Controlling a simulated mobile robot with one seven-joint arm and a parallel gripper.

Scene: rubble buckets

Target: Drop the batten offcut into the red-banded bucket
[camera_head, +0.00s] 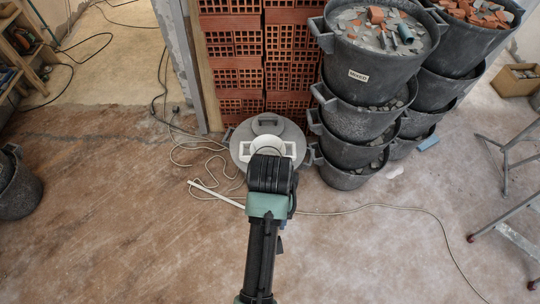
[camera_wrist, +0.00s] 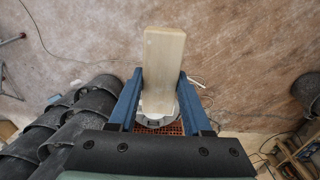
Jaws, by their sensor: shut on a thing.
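The batten offcut (camera_wrist: 164,50) is a pale, squared piece of wood. In the wrist view it stands between the two blue fingers of my gripper (camera_wrist: 160,76), which is shut on it. The batten's end reaches well past the fingertips. In the head view my arm hides the fingers and the batten. Dark buckets stand in stacks at the right; the front stack's top bucket (camera_head: 342,68) holds rubble and bears a white label that I cannot read surely. I see no red band on any bucket in view.
A round grey object (camera_head: 241,153) with a white frame lies beyond my arm, before stacked red hollow bricks (camera_head: 291,70). Cables and a white strip (camera_head: 215,194) lie on the floor. A dark bucket (camera_head: 15,188) stands at the left, metal legs (camera_head: 506,180) at the right. The foreground floor is clear.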

